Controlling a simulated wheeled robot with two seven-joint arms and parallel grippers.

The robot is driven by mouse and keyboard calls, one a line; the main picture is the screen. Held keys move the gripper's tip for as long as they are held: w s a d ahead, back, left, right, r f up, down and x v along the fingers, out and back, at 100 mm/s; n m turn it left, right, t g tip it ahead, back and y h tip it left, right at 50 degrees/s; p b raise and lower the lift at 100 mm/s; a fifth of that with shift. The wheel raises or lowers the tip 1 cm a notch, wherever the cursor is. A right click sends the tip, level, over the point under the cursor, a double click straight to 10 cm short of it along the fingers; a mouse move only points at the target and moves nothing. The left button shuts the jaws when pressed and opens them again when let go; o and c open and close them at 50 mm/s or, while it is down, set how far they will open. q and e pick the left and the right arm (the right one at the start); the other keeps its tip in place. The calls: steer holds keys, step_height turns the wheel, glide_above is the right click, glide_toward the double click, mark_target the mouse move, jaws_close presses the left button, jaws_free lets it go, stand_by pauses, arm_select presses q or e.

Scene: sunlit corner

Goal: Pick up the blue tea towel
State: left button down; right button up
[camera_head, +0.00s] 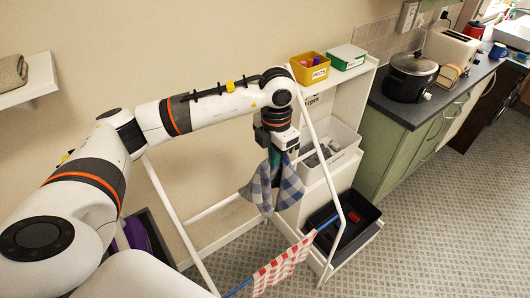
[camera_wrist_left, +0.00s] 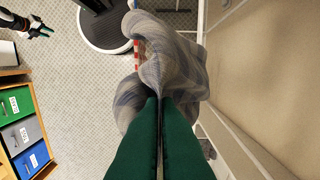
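The blue tea towel (camera_head: 290,192), blue-grey and white checked, hangs in folds below my left gripper (camera_head: 275,158) in the head view. In the left wrist view the green fingers of my left gripper (camera_wrist_left: 162,100) are close together on the bunched towel (camera_wrist_left: 165,60), pinching its near edge. The towel hangs between the bars of the white rack (camera_head: 158,190); I cannot tell whether it touches them. A dark gripper that looks like my right one (camera_wrist_left: 38,30) shows small at the top left of the wrist view; its finger state is unclear.
A red-and-white checked cloth (camera_head: 283,266) hangs on the rack's low blue rail. A white shelf unit (camera_head: 318,190) behind holds a yellow bin (camera_head: 310,70), a green-and-white box (camera_head: 347,57) and a black tray (camera_head: 358,226). Green cabinets (camera_head: 395,150) stand right. Floor at right is clear.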

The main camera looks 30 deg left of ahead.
arm_select(q)
steer(key=s+d+r, duration=0.1)
steer(key=s+d, duration=0.2)
steer(key=d, duration=0.4)
steer(key=s+d+r+b, duration=0.1)
steer(key=s+d+r, duration=0.1)
steer(key=d, duration=0.6)
steer(key=s+d+r+b, duration=0.1)
steer(key=s+d, duration=0.3)
steer(key=d, duration=0.4)
steer(key=shift+s+r, duration=0.25)
steer(key=shift+r, duration=0.3)
